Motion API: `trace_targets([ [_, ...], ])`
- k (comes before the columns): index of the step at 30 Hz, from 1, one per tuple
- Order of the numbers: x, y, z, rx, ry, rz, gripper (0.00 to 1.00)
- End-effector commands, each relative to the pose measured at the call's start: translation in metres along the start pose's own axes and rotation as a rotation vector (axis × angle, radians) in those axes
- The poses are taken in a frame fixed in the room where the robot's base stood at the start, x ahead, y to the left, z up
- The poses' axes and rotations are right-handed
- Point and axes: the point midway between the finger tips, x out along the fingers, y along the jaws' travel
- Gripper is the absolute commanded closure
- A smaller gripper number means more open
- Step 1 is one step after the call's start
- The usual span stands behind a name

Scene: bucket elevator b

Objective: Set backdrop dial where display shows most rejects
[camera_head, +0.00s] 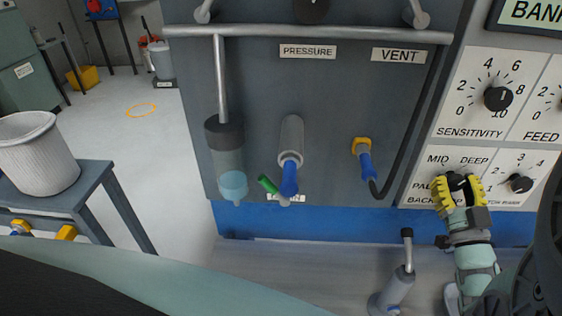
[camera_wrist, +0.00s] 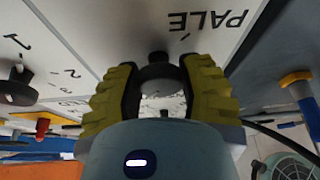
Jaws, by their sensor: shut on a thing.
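The backdrop dial (camera_head: 456,179) is a black knob on a white panel at the right of the head view. The labels PALE, MID and DEEP are around it, and my gripper partly covers its label. My gripper (camera_head: 460,190) has yellow pads on both sides of this knob and is shut on it. In the wrist view, the knob (camera_wrist: 160,72) sits between the pads of my gripper (camera_wrist: 160,98), below the word PALE. I cannot tell where the dial points. A display (camera_head: 535,12) is cut off at the top right; only "BANK" reads, and no reject number shows.
A sensitivity dial (camera_head: 498,98) is above, and a smaller black dial (camera_head: 520,183) is just right of my gripper. A vent valve (camera_head: 364,160) with a dark hose is to the left. An upright metal lever (camera_head: 397,285) stands below. A white basket (camera_head: 38,150) is at far left.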

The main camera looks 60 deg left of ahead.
Motion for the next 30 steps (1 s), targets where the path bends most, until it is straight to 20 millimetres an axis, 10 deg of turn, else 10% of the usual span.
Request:
trace_targets([
  [18,0.0021,-0.0017,-0.0028,0.039,0.010,0.009,0.96],
  [19,0.0020,-0.0017,-0.0028,0.039,0.010,0.009,0.55],
  [30,0.0010,-0.0009,-0.0011,0.038,0.004,0.013,0.25],
])
